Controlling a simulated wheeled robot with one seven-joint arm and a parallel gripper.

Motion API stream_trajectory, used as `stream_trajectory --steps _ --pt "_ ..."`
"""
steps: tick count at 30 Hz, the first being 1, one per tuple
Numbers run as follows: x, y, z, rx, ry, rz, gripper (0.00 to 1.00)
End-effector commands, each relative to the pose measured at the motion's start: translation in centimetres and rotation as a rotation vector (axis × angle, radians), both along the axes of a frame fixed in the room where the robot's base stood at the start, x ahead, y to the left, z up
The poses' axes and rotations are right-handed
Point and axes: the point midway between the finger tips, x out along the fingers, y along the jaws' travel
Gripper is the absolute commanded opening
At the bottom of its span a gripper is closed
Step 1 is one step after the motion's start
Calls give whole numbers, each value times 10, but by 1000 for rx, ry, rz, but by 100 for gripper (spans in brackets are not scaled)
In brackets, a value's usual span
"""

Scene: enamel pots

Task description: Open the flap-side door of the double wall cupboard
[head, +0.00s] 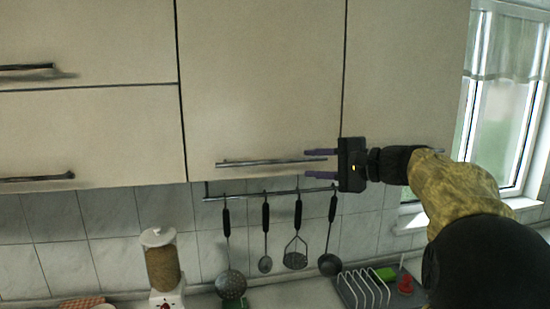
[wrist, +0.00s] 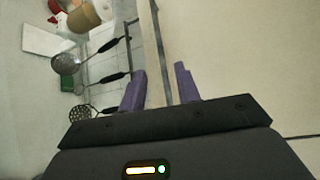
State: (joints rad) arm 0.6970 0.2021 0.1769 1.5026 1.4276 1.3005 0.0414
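The double wall cupboard has two cream doors. The flap-side door (head: 262,80) is the left one, beside the flap fronts, and looks closed. Its long horizontal bar handle (head: 260,162) runs near its bottom edge. My gripper (head: 314,165) comes from the right, with its purple fingers spread above and below the handle's right end in the head view. In the wrist view the fingers (wrist: 161,84) are apart, with the thin handle bar (wrist: 160,45) running between them. I see no finger closed on it. The right door (head: 400,75) is partly behind my gripper and arm.
Two flap fronts (head: 85,135) with bar handles are at the left. Below, a rail (head: 280,197) carries hanging utensils. A cereal dispenser (head: 160,262) and a dish rack (head: 362,288) stand on the counter. A window (head: 500,110) is at the right.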

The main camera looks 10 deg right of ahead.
Motion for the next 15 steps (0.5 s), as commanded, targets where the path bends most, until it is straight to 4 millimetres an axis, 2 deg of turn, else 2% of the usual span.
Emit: stream_trajectory --steps 15 --pt "63 65 -10 1 2 4 33"
